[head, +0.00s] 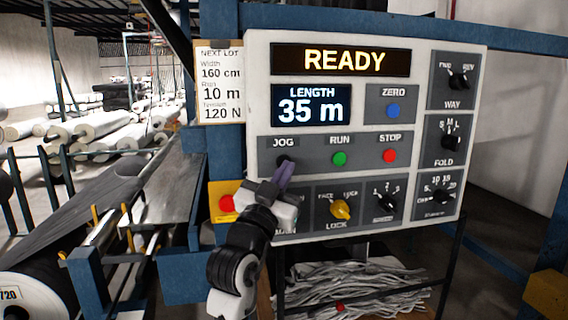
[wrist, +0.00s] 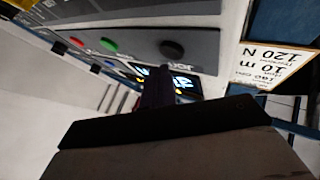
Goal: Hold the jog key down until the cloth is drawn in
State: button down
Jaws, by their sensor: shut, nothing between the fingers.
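The black JOG key (head: 283,160) is at the left of the control panel's (head: 468,60) key row, partly behind my gripper in the head view. My gripper (head: 286,168) is shut and empty, its fingertips at the key's lower edge there. In the wrist view, the key (wrist: 172,49) shows whole beyond my fingertips (wrist: 156,72), with a small gap in the picture. I see no clear contact. The display (head: 344,60) reads READY, and the length display (head: 311,104) reads 35 m. Dark grey cloth (head: 75,215) stretches over the machine at left.
The green RUN key (head: 339,158) and red STOP key (head: 390,155) are to the right of JOG. A red button on a yellow box (head: 217,188) is left of my gripper. A lot card (head: 221,85) reads 10 m and 120 N. A yellow LOCK knob (head: 340,209) sits below.

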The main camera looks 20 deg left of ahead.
jog(key=shift+w+a+b, duration=0.2)
jog(key=shift+w+b, duration=0.1)
jog(key=shift+w, duration=0.1)
jog(key=shift+w+a, duration=0.3)
jog(key=shift+w, duration=0.05)
dwell(2.5)
jog(key=shift+s+d, duration=0.1)
dwell(3.1)
jog(key=shift+s+d+b, duration=0.35)
jog(key=shift+s+d, duration=0.05)
jog(key=shift+s, duration=0.25)
jog(key=shift+s+d, duration=0.7)
jog(key=shift+s, duration=0.35)
jog(key=shift+s+d, duration=0.7)
jog(key=shift+s, duration=0.3)
